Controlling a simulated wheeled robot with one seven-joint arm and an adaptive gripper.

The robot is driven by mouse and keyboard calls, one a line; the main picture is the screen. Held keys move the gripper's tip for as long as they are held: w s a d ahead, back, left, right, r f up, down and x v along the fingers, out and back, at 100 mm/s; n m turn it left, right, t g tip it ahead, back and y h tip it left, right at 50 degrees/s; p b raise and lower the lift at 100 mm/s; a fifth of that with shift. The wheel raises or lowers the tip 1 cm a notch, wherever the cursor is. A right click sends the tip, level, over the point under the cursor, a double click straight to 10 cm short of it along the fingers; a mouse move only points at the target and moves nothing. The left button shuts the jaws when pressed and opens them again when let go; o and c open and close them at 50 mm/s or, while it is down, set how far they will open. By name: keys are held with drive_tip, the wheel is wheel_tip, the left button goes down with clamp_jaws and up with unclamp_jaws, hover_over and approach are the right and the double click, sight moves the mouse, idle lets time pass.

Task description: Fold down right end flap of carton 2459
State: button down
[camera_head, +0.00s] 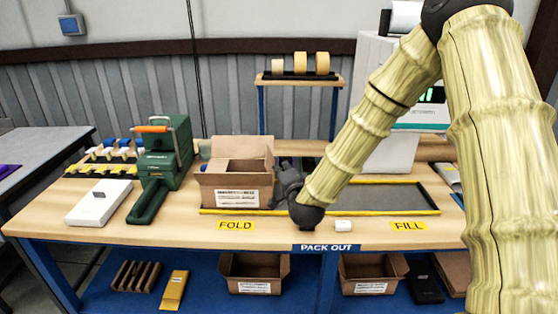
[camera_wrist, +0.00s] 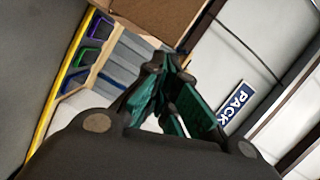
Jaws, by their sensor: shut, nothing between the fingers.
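An open brown carton (camera_head: 222,194) with a white label stands on the bench behind the FOLD sign. Its number is too small to read. Its back flap stands up, and the right end is partly hidden by my gripper. My gripper (camera_head: 283,176) is at the carton's right side, close to its upper right edge; I cannot tell whether it touches. In the wrist view my gripper (camera_wrist: 167,67) is shut and empty, with its fingertips just below a brown carton panel (camera_wrist: 158,14).
A yellow-edged dark mat (camera_head: 395,196) lies right of the carton, with a small white block (camera_head: 343,225) in front. A green machine (camera_head: 165,160) and a white box (camera_head: 99,202) stand left. More open cartons (camera_head: 254,272) sit on the lower shelf.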

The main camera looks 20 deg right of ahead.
sight(268, 158)
drive_tip(key=shift+w+d+r+n+g+y+p, duration=0.95)
drive_tip(key=shift+d+r+n+g+y+p, duration=0.6)
drive_tip(key=shift+d+n+y, duration=2.45)
drive_tip(key=shift+w+a+f+m+h+p, duration=0.15)
drive_tip(key=shift+w+a+f+m+p, duration=0.65)
drive_tip(key=shift+w, duration=0.9)
drive_tip(key=shift+w+a+f+m+h+p, duration=0.15)
drive_tip(key=shift+w+a+f, duration=0.4)
drive_tip(key=shift+w+a, duration=0.8)
drive_tip(key=shift+w+a+f+m+h+p, duration=0.1)
drive_tip(key=shift+w+a+f+m+p, duration=0.4)
drive_tip(key=shift+w, duration=1.5)
drive_tip(key=shift+a+f+n, duration=0.1)
drive_tip(key=shift+a+n, duration=0.15)
drive_tip(key=shift+a, duration=0.1)
drive_tip(key=shift+w+a+n+g+h+p, duration=0.2)
drive_tip(key=shift+a+n+g+h+p, duration=0.35)
drive_tip(key=shift+p, duration=0.35)
drive_tip(key=shift+w+a+f+n+g+h+p, duration=0.1)
drive_tip(key=shift+w+a+n+g+h+p, duration=0.25)
drive_tip(key=shift+a+n+g+h+p, duration=0.35)
